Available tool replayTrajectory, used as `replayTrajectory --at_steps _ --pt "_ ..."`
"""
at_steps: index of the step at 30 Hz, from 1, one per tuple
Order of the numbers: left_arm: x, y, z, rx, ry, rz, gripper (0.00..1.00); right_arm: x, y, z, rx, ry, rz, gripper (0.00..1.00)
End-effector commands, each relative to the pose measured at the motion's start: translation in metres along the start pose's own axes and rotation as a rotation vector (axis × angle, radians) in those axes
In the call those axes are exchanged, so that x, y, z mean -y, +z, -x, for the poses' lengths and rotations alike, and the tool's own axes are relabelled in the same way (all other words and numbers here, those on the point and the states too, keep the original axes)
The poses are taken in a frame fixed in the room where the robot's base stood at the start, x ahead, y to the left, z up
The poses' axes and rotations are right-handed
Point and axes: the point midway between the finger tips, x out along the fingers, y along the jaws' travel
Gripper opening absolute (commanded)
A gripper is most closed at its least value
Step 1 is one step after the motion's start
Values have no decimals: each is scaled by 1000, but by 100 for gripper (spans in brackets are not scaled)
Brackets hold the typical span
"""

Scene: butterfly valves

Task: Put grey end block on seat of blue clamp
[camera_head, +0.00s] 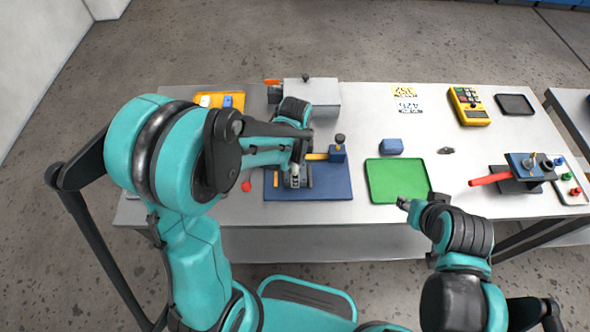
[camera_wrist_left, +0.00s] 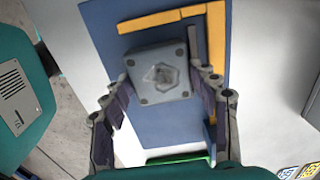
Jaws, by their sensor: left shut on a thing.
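My left gripper (camera_head: 296,178) is over the blue base plate (camera_head: 335,190), with my arm covering part of the plate. In the left wrist view, my left gripper (camera_wrist_left: 160,82) is shut on the grey end block (camera_wrist_left: 158,72), a square block with corner holes and a central recess. The block appears in front of the blue plate (camera_wrist_left: 108,38), near a yellow L-shaped fence (camera_wrist_left: 165,18) and a grey bar (camera_wrist_left: 192,45). A blue clamp block with a black knob (camera_head: 338,154) stands at the plate's back right. Contact below the grey block cannot be seen. My right gripper (camera_head: 403,203) is by the green tray, its jaws too small to judge.
The green tray (camera_head: 397,181) looks empty. A blue block (camera_head: 391,146) and a small dark part (camera_head: 446,150) lie near it. A red-handled valve fixture (camera_head: 520,172) stands at right. A grey box (camera_head: 318,96) is behind; a red button (camera_head: 246,186) is at left.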

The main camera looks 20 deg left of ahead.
Motion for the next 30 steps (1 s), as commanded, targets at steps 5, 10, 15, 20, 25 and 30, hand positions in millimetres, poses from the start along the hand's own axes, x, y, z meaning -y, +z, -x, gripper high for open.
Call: replayTrajectory --at_steps 5,10,15,20,25,30 --pt "0 0 -3 0 0 0 73 0 2 -3 0 0 0 40" --pt "0 0 -3 0 0 0 80 0 2 -2 0 0 0 40" --pt "0 0 -2 0 0 0 80 0 1 -2 0 0 0 40" --pt "0 0 11 0 0 0 80 0 -3 4 0 0 0 40" --pt "0 0 48 0 0 0 80 0 -11 15 0 0 0 40" --pt "0 0 85 0 0 0 80 0 -18 25 0 0 0 40"
